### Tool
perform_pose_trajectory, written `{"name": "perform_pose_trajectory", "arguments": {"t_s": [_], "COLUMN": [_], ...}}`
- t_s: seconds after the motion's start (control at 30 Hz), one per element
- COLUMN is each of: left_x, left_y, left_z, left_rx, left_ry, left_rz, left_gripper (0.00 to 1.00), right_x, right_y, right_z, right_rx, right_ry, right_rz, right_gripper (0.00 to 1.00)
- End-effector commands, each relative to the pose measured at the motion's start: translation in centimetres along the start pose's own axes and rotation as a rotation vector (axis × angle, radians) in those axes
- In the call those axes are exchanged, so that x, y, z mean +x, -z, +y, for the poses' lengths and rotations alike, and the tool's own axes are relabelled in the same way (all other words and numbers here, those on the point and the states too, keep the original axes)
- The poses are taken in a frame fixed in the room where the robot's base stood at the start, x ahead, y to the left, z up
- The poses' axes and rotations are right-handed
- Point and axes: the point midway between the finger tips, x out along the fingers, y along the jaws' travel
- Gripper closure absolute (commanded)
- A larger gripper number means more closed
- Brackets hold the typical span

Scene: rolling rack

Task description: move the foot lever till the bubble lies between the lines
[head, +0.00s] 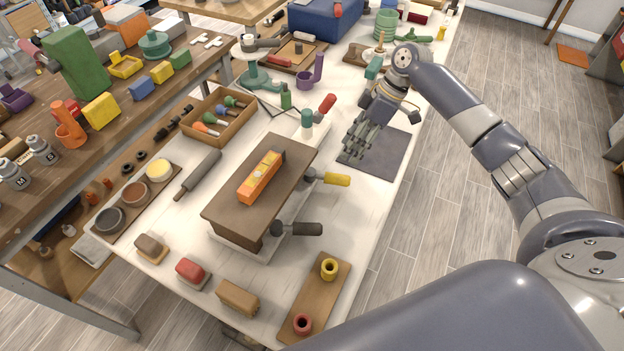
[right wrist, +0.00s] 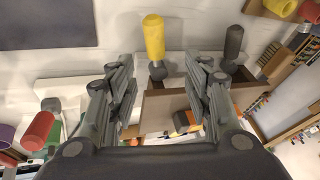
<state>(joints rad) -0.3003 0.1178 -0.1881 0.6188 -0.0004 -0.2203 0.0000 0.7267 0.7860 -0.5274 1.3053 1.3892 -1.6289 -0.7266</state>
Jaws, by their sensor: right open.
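An orange spirit level (head: 261,178) lies on a brown wooden block (head: 229,206). Its bubble and lines are too small to make out. A lever with a yellow handle (head: 338,179) and one with a black handle (head: 300,229) stick out from the block's right side, near its base. A red-handled lever (head: 326,104) is at its far end. My right gripper (head: 362,141) is open and empty above the dark mat, apart from the levers. In the right wrist view the yellow handle (right wrist: 154,38) lies beyond and between the open fingers (right wrist: 163,72), the black handle (right wrist: 233,42) further right.
The dark grey mat (head: 392,158) lies flat at the table's right edge. A wooden tray of coloured-handled tools (head: 240,127) and a grey roller (head: 199,173) lie left of the block. A board with yellow and red rings (head: 314,299) and several small blocks are in front.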

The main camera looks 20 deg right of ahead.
Motion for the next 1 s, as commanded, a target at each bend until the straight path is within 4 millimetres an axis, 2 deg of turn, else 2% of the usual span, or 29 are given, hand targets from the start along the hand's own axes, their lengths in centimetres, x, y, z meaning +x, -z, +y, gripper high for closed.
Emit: {"name": "perform_pose_trajectory", "arguments": {"t_s": [0.07, 0.13, 0.3, 0.4, 0.47, 0.6, 0.77, 1.0], "left_x": [-0.1, -0.3, -1.2, -1.6, -1.8, -2.0, -2.1, -2.0], "left_y": [-0.1, 0.0, 1.0, 1.6, 1.6, 1.2, 0.7, 0.8], "left_z": [-0.2, 0.6, 4.6, 5.9, 5.8, 3.7, 1.7, 2.4], "left_rx": [0.000, -0.002, -0.003, -0.005, -0.005, -0.001, -0.003, -0.006], "left_ry": [0.002, -0.008, -0.055, -0.070, -0.069, -0.045, -0.021, -0.029], "left_rz": [-0.003, -0.002, 0.011, 0.019, 0.020, 0.015, 0.007, 0.007], "left_gripper": [0.60, 0.60, 0.60, 0.60, 0.60, 0.60, 0.60, 0.60], "right_x": [0.4, 1.3, 4.3, 6.3, 7.3, 9.4, 10.5, 10.8], "right_y": [0.0, 0.0, 0.0, 0.1, 0.1, 0.0, 0.0, -0.1], "right_z": [-0.1, -0.1, -0.2, -0.2, -0.2, -0.1, -0.1, 0.0], "right_rx": [-0.001, 0.000, 0.003, 0.001, 0.002, 0.002, 0.002, 0.002], "right_ry": [0.005, 0.007, 0.008, 0.007, 0.007, 0.004, 0.002, 0.002], "right_rz": [-0.002, -0.003, -0.002, -0.001, 0.000, -0.001, 0.000, -0.001], "right_gripper": [0.54, 0.54, 0.54, 0.54, 0.54, 0.54, 0.54, 0.54]}}
